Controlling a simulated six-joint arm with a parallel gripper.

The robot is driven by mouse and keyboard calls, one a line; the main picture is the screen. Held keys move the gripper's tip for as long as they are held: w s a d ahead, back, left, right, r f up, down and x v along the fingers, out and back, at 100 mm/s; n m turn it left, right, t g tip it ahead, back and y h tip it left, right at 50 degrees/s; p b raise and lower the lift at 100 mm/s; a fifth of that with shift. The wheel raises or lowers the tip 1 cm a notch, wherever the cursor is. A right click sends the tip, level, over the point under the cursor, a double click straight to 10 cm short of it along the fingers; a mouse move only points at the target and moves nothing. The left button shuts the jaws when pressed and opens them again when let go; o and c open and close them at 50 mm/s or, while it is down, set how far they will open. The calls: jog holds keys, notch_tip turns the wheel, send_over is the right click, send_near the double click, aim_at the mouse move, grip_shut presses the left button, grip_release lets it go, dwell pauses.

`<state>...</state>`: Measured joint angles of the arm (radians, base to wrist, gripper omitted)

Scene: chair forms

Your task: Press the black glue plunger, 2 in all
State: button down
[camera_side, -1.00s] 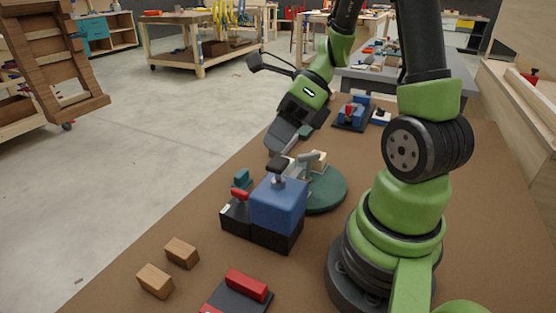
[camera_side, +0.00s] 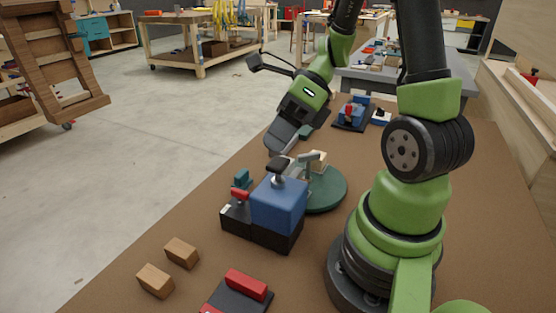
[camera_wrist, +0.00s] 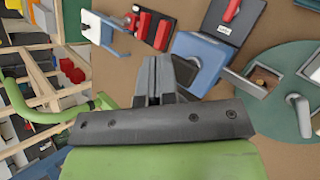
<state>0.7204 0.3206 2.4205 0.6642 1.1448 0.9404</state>
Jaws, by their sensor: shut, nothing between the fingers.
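The black glue plunger (camera_side: 278,163) sits on a short metal stem on top of the blue glue block (camera_side: 279,207), which has a black base. The plunger cap stands a little above the block's top. My gripper (camera_side: 271,150) is shut and empty, with its tips just above and beside the plunger, at its upper left in the side view. I cannot tell whether they touch. In the wrist view my shut fingers (camera_wrist: 160,65) lie beside the blue block (camera_wrist: 209,53) and partly hide the plunger area.
A dark green turntable (camera_side: 328,190) with a grey clamp and a light wooden piece stands right behind the block. Two wooden blocks (camera_side: 155,281) and a red-topped dark fixture (camera_side: 247,285) lie in front. A blue and red fixture (camera_side: 352,113) stands farther back.

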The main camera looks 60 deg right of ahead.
aim_at(277, 160)
jog(key=shift+f, duration=0.45)
jog(key=shift+f, duration=0.95)
dwell(0.9)
dwell(0.4)
jog(key=shift+r, duration=1.4)
jog(key=shift+r, duration=2.5)
